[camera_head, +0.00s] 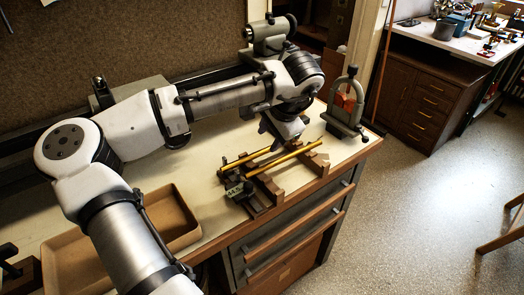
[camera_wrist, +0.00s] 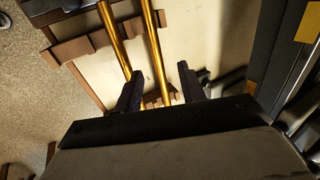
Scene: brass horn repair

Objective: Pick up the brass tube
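Two brass tubes lie side by side across wooden rests on the bench. In the head view the rear tube (camera_head: 243,159) is nearer the wall and the front tube (camera_head: 285,158) is nearer the bench edge. My gripper (camera_head: 275,141) hangs just above the rear tube, partly hiding it. In the wrist view my gripper (camera_wrist: 159,88) is open, its dark fingers apart. One tube (camera_wrist: 153,45) runs between the fingers; the other tube (camera_wrist: 113,38) passes toward the left finger, which hides part of it. I cannot tell the height gap.
The wooden rests (camera_head: 313,163) stand near the bench's front edge, with a small dark labelled block (camera_head: 238,190) at their left. A clamp-like stand (camera_head: 347,105) is to the right. An empty tan tray (camera_head: 75,262) lies at the left. A grey machine (camera_head: 268,35) stands behind.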

